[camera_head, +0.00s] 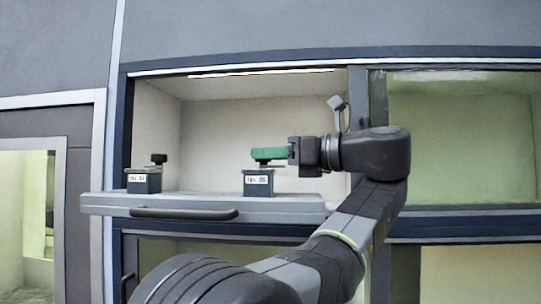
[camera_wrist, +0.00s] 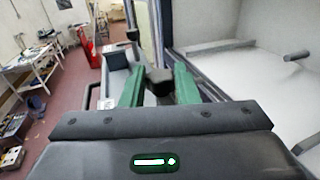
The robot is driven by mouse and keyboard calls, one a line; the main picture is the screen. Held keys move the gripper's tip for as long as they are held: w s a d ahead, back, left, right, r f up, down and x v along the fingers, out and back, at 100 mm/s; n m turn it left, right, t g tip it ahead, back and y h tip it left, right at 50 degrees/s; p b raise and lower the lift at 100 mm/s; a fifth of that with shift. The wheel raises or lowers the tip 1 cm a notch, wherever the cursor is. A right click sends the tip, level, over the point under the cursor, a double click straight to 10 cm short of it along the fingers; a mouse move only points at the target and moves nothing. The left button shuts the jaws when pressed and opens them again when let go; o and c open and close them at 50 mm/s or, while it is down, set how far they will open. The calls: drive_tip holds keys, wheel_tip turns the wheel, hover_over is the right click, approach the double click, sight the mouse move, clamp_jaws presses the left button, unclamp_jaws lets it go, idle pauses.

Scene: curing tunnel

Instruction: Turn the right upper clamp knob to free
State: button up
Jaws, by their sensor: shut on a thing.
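Two dark clamp blocks with white labels stand on a grey tray-like shelf (camera_head: 100,205) in the head view. The left block (camera_head: 143,182) has a black knob (camera_head: 158,159) on top. My gripper (camera_head: 256,155) comes in from the right, its green fingers level just above the right block (camera_head: 258,185). The fingers hide that block's knob in the head view. In the wrist view the black right knob (camera_wrist: 160,84) sits between the two green fingers, and my gripper (camera_wrist: 160,72) is shut on it. The knob's exact turn angle cannot be told.
A bar handle (camera_head: 184,213) runs along the shelf front. The lit pale chamber (camera_head: 225,115) behind is otherwise empty. A dark post (camera_head: 358,100) stands at the right, close behind my wrist. A workshop with tables (camera_wrist: 35,70) shows in the wrist view.

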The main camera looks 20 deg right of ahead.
drive_tip(key=o, duration=1)
drive_tip(key=shift+b+v, duration=2.15)
drive_tip(key=shift+v, duration=4.75)
drive_tip(key=shift+w+r, duration=0.1)
